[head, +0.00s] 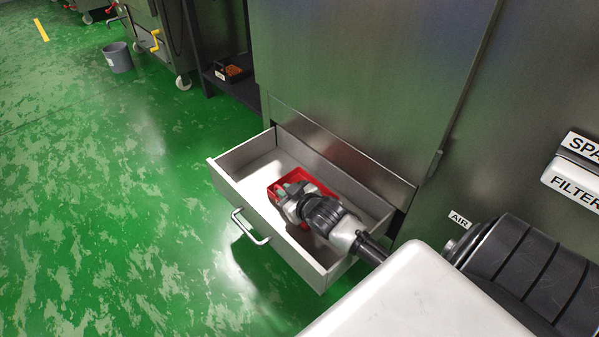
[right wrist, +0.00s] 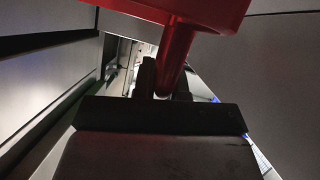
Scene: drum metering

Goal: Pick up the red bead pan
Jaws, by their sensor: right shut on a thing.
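The red bead pan (head: 297,174) is inside the open grey drawer (head: 236,192), partly hidden behind my right gripper (head: 287,193). In the right wrist view, the red pan (right wrist: 180,9) fills the top of the picture, and a red post-like part of it runs down between the dark fingers of my right gripper (right wrist: 166,82). The right gripper is shut on this part. I cannot tell whether the pan touches the drawer floor. My left gripper is in neither view.
The drawer sticks out from a steel cabinet (head: 365,70), with a bar handle (head: 250,227) on its front. The drawer's left part is empty. A grey bucket (head: 118,57) and a dark shelf with an orange-filled tray (head: 232,68) stand farther back. The green floor at left is clear.

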